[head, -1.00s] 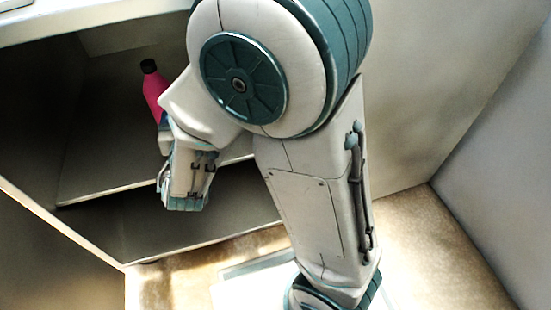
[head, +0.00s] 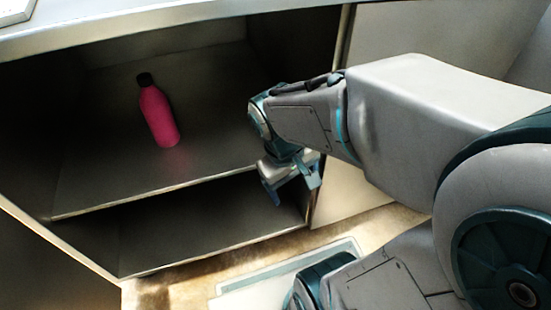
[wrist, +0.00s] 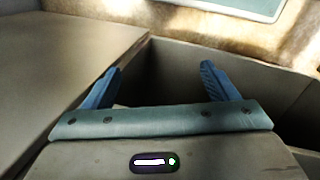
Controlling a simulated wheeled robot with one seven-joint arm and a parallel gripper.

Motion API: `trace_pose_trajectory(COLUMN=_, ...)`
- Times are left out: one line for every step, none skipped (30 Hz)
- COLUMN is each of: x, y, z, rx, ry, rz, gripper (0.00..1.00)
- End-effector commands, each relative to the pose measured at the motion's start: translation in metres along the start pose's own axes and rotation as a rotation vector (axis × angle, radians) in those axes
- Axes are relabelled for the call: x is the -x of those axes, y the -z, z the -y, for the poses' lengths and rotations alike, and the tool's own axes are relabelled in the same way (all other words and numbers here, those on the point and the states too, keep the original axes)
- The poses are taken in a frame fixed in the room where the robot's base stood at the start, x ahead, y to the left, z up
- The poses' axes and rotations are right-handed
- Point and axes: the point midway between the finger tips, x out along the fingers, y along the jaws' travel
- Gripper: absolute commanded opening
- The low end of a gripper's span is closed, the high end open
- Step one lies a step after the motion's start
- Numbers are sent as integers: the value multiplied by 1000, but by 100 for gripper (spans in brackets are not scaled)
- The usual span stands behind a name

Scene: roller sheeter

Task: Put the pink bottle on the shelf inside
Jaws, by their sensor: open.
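The pink bottle (head: 160,118) with a black cap stands upright on the upper shelf (head: 100,188) inside the open cabinet, in the left part of the head view. My gripper (head: 291,196) is outside the front of the cabinet, near its right side, to the right of the bottle and apart from it. In the wrist view the two blue fingers (wrist: 160,85) are spread, with nothing between them. The bottle does not show in the wrist view.
The cabinet's lower compartment (head: 200,228) looks empty. The countertop edge (head: 190,22) runs above the opening. The cabinet's right side edge (head: 343,50) is close to my arm. Shelf room beside the bottle is clear.

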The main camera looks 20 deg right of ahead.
Motion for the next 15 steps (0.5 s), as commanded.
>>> trace_pose_trajectory(x=4, y=2, z=4, rx=-73, ry=50, rz=-29, gripper=80)
trace_pose_trajectory(x=6, y=3, z=6, rx=-111, ry=78, rz=-42, gripper=80)
trace_pose_trajectory(x=8, y=4, z=10, rx=-154, ry=110, rz=-57, gripper=80)
trace_pose_trajectory(x=10, y=6, z=12, rx=-180, ry=130, rz=-68, gripper=80)
trace_pose_trajectory(x=11, y=6, z=13, rx=-202, ry=146, rz=-76, gripper=80)
trace_pose_trajectory(x=13, y=8, z=14, rx=-224, ry=162, rz=-85, gripper=80)
trace_pose_trajectory(x=13, y=8, z=15, rx=-237, ry=172, rz=-89, gripper=80)
trace_pose_trajectory(x=14, y=9, z=16, rx=-245, ry=178, rz=-92, gripper=80)
trace_pose_trajectory(x=14, y=9, z=16, rx=-251, ry=183, rz=-94, gripper=80)
trace_pose_trajectory(x=14, y=9, z=16, rx=-252, ry=184, rz=-95, gripper=80)
trace_pose_trajectory(x=14, y=9, z=17, rx=-253, ry=185, rz=-95, gripper=80)
trace_pose_trajectory(x=14, y=9, z=17, rx=-252, ry=185, rz=-94, gripper=80)
trace_pose_trajectory(x=14, y=9, z=17, rx=-251, ry=184, rz=-94, gripper=80)
trace_pose_trajectory(x=14, y=9, z=17, rx=-251, ry=184, rz=-94, gripper=80)
trace_pose_trajectory(x=14, y=9, z=17, rx=-250, ry=184, rz=-94, gripper=80)
